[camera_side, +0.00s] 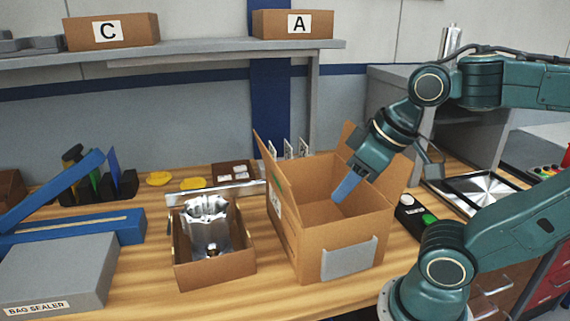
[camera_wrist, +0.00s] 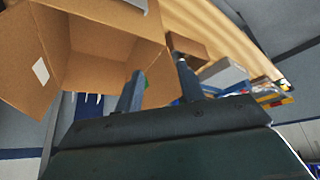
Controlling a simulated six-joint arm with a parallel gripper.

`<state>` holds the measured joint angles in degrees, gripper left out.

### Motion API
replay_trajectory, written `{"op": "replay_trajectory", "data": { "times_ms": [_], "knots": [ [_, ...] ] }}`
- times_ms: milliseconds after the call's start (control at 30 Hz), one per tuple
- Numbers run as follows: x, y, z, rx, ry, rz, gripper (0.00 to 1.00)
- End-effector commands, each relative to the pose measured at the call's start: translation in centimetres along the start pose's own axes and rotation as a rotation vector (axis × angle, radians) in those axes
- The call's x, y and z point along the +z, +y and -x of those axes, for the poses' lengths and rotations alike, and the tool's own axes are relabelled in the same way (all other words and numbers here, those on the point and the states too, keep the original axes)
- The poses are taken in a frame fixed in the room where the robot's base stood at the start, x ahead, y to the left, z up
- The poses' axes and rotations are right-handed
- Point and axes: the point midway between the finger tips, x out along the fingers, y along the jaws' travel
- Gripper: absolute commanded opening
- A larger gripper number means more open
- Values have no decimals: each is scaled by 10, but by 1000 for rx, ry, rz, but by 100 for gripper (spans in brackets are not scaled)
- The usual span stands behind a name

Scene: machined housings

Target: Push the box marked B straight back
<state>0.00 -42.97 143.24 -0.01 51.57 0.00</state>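Boxes marked C (camera_side: 108,32) and A (camera_side: 293,24) sit on the shelf; I can read no B on any box. A large open cardboard box (camera_side: 310,244) stands on the table, flaps up, with a label on its left side that I cannot read. My gripper (camera_side: 346,189) reaches down at its opening, with a blue finger seen against the box's inside. In the wrist view my two fingers (camera_wrist: 159,68) are spread apart, with the edge of the open box (camera_wrist: 110,78) near them. I cannot tell whether they touch it.
A small carton (camera_side: 214,274) with a shiny metal housing (camera_side: 206,228) stands left of the open box. A bag sealer (camera_side: 60,275) fills the front left. A control with a green button (camera_side: 412,216) and a metal tray (camera_side: 480,190) lie to the right.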

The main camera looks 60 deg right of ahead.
Motion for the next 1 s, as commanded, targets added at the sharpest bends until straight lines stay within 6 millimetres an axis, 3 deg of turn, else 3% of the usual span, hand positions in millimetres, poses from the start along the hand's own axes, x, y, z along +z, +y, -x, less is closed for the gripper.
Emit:
{"op": "replay_trajectory", "data": {
  "times_ms": [333, 533, 900, 1000],
  "knots": [
    [0, 0, 0, 0, 0, 0, 39],
    [-2, 0, 3, 0, 2, 0, 1],
    [-24, 0, 44, 0, 3, 0, 0],
    [-34, -3, 45, -7, -24, -31, 0]
  ]
}}
